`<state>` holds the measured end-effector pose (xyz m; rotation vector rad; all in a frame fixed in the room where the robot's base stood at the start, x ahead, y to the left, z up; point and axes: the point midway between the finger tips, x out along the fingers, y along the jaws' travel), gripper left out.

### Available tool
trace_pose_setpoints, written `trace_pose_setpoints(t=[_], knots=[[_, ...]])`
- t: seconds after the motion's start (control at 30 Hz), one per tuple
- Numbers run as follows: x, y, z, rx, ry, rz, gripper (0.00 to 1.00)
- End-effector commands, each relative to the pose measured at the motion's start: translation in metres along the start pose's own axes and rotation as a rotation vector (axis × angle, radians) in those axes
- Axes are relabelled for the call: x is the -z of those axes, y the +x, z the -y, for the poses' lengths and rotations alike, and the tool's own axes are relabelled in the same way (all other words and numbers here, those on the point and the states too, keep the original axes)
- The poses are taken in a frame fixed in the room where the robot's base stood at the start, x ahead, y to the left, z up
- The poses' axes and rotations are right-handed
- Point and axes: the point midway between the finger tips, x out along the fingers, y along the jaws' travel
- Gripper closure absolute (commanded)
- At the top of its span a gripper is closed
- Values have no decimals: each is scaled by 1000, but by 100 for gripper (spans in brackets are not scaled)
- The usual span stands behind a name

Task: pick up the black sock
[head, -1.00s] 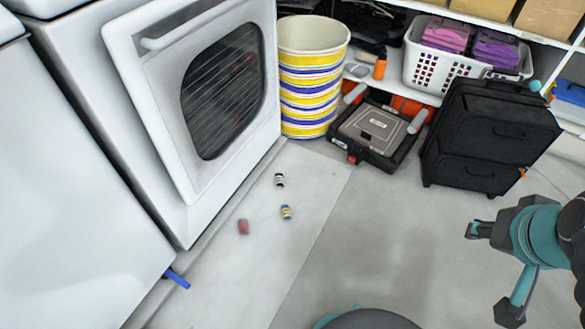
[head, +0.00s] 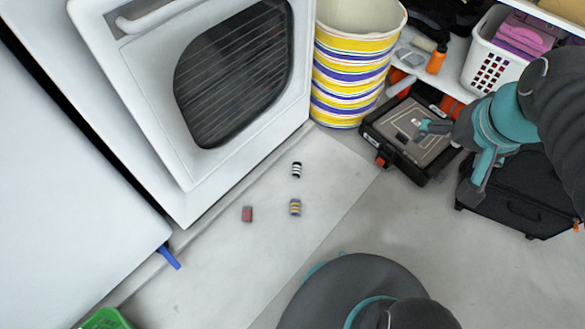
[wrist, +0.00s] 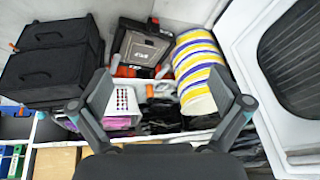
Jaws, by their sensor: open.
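A small black-and-white striped roll (head: 296,170), the darkest of three small rolls, lies on the pale floor in front of the white appliance. It may be the black sock; I cannot tell for sure. A yellow-and-blue striped roll (head: 295,207) lies just below it, and a red-and-grey roll (head: 247,214) to the left. My gripper (head: 446,160) is open and empty, up and right of the rolls in the head view, appearing in front of the black case. In the wrist view my gripper (wrist: 162,80) has its fingers spread wide; none of the rolls shows there.
The white appliance (head: 130,110) with a round dark window borders the rolls. A striped bin (head: 350,85) stands behind them. A black case (head: 375,150) and dark luggage (head: 520,205) are at right. A blue strip (head: 168,257) juts out low at left. Floor around the rolls is clear.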

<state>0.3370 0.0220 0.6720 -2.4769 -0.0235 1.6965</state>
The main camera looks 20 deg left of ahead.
Motion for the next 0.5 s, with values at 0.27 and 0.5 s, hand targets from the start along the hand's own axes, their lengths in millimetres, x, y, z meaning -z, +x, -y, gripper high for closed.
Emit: trace_pose_setpoints(t=[0.27, 0.5], knots=[[49, 58, 37, 113, 156, 191, 0], [86, 119, 66, 193, 303, 348, 0]])
